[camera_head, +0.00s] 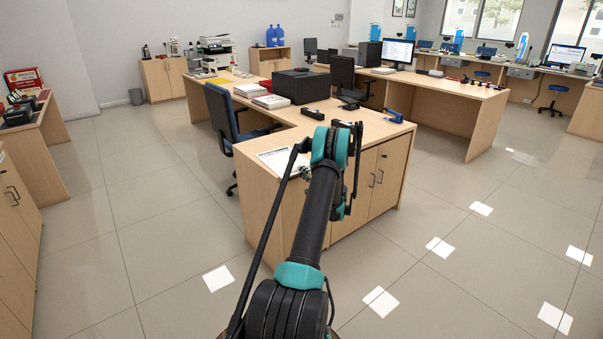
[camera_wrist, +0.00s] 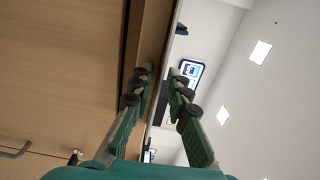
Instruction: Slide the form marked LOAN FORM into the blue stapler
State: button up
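A blue stapler (camera_head: 393,115) stands on the right part of the near wooden counter (camera_head: 345,119) in the head view. A white printed sheet (camera_head: 282,160) lies flat at the counter's near left edge, partly behind my arm; its heading is too small to read, so I cannot tell whether it is the loan form. My gripper is at the end of my arm, by the counter's near edge, mostly hidden there by the arm. In the wrist view, my gripper (camera_wrist: 160,78) has its two green fingers apart with nothing held between them. Neither stapler nor sheet is clearly visible there.
A black object (camera_head: 313,114) lies on the counter left of the blue stapler. A black printer (camera_head: 297,86), paper stacks and a monitor (camera_head: 342,74) stand farther back. A blue chair (camera_head: 226,118) is left of the counter. The floor at right is clear.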

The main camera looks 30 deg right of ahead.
jog(key=shift+c, duration=1)
grip_shut()
jog(key=shift+r, duration=1.3)
jog(key=shift+s, duration=0.15)
